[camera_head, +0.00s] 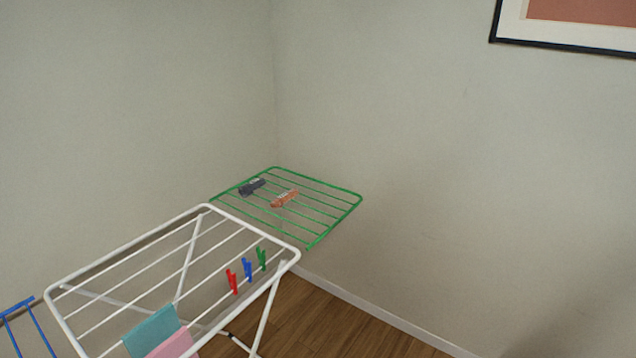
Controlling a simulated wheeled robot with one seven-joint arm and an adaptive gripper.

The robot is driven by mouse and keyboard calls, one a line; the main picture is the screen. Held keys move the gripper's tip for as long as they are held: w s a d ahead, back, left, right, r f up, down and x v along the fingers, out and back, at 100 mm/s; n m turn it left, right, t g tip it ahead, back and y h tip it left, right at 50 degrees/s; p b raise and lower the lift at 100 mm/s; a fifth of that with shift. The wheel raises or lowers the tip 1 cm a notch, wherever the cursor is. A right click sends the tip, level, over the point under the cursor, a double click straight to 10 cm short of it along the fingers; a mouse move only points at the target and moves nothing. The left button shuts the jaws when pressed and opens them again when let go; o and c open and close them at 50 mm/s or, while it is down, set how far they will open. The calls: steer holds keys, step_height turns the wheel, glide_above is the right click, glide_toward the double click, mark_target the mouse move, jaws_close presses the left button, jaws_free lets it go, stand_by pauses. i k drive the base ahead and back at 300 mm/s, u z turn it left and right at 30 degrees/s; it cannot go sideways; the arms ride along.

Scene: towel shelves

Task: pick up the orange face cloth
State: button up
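No cloth that is plainly an orange face cloth shows. A small orange-brown item (285,198) lies on the green wire rack (335,221) in the corner; it is too small to tell whether it is a rolled cloth or a peg. A teal cloth (152,331) and a pink cloth (174,346) hang over the bars of the white drying rack (122,244), cut by the bottom edge. My gripper is not in view.
A dark item (251,187) lies beside the orange-brown one. Red (232,281), blue (247,269) and green (261,258) pegs are clipped on the white rack. A blue rack (17,309) shows at left. Wooden floor (330,325) at lower right is clear, up to the wall.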

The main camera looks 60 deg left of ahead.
mark_target(284, 199)
steer(key=i, duration=1.55)
steer(key=u, duration=2.95)
